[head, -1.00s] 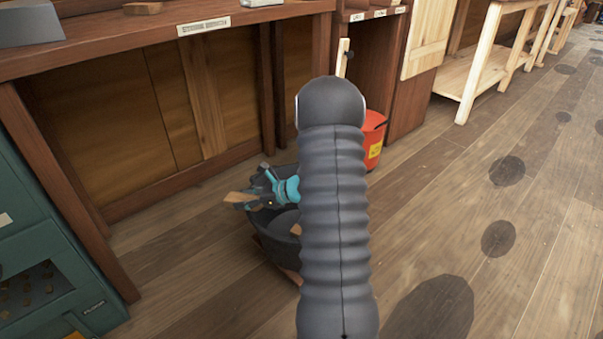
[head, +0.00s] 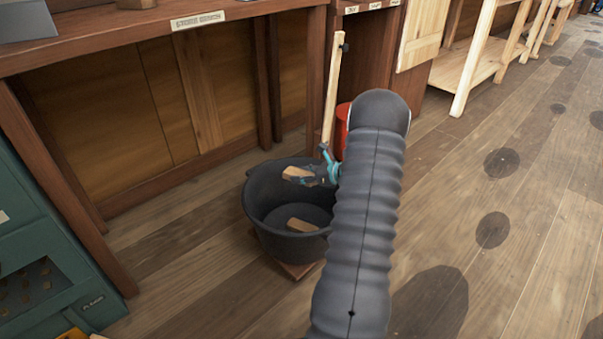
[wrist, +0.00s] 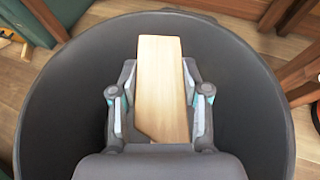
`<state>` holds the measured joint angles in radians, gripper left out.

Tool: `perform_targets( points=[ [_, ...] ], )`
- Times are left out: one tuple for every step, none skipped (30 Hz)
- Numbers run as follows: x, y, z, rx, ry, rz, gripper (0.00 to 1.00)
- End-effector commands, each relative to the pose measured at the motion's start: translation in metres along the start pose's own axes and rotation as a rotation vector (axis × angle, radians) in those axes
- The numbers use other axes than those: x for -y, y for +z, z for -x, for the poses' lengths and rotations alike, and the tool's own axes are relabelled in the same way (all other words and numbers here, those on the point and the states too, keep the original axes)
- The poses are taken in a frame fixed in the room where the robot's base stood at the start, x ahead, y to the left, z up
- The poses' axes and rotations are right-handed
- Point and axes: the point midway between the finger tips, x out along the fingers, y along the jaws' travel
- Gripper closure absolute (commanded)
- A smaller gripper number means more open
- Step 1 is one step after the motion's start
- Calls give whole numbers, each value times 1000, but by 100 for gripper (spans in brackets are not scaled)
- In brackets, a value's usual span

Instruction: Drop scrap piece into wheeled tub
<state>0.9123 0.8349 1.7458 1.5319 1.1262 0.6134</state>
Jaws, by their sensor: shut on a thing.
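My gripper (head: 318,174) is shut on a light wooden scrap piece (head: 298,175). In the head view it holds the piece over the opening of the dark grey wheeled tub (head: 262,225), towards its right side. In the wrist view the scrap piece (wrist: 160,85) lies between the two fingers (wrist: 160,115), with the tub's wall (wrist: 60,110) all around behind it. Another wooden piece (head: 302,225) lies inside the tub on its bottom. My arm hides the tub's right side in the head view.
A brown wooden bench (head: 120,45) stands behind the tub. A teal cabinet (head: 40,240) is at the left. A red bucket (head: 342,125) stands behind my arm, partly hidden. The plank floor at the right (head: 540,180) is open.

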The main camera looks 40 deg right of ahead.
Motion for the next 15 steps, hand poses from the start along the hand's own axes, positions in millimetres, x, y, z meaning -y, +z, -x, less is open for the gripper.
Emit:
perform_targets(
  points=[
    [0, -9, -4, 0, 1, -1, 91],
    [0, -12, -5, 0, 1, -1, 91],
    [0, -16, -7, 0, 1, -2, 91],
    [0, -20, -8, 0, 1, -2, 91],
    [0, -22, -10, 0, 1, -2, 91],
    [0, -26, -11, 0, 1, -1, 91],
    [0, -28, -12, 0, 1, 0, 91],
    [0, -30, -13, 0, 1, 0, 91],
    [0, -32, -14, 0, 0, 0, 91],
    [0, -33, -14, 0, 0, 1, 91],
    [0, -34, -15, 0, 0, 1, 91],
    [0, -35, -15, 0, 0, 1, 91],
    [0, -35, -15, 0, 0, 1, 91],
    [0, -35, -15, 0, 0, 1, 91],
    [0, -35, -15, 0, 0, 1, 91]
  ],
)
